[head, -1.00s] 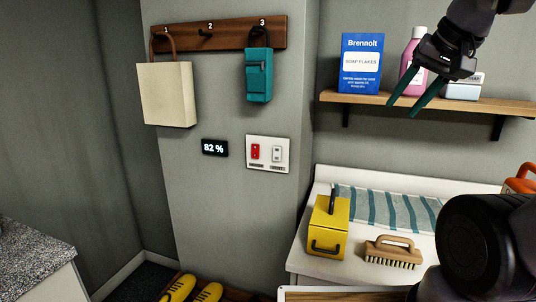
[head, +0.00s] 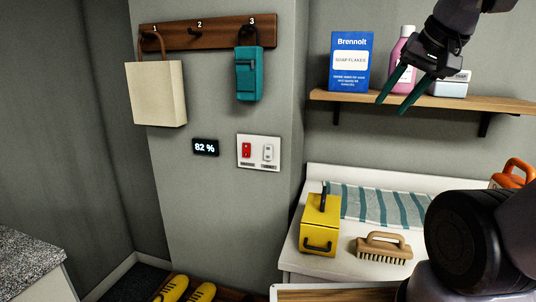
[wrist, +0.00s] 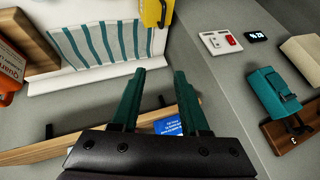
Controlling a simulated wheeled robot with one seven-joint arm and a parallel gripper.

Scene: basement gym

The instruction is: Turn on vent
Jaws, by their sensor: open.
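A white switch plate (head: 258,153) is on the grey wall below the hook rail. It carries a red switch (head: 247,150) on the left and a white switch (head: 268,153) on the right; the small labels under them are too blurred to read. The plate also shows in the wrist view (wrist: 220,41), upside down, at the upper right. My gripper (head: 391,107) is open and empty, its green fingers in front of the shelf, well right of the plate and higher. The fingers also show in the wrist view (wrist: 159,75), apart, with nothing between them.
A display reading 82 % (head: 205,147) is left of the plate. A teal pouch (head: 249,75) and cream bag (head: 157,93) hang above. A yellow box (head: 320,225) and brush (head: 383,247) sit on the counter.

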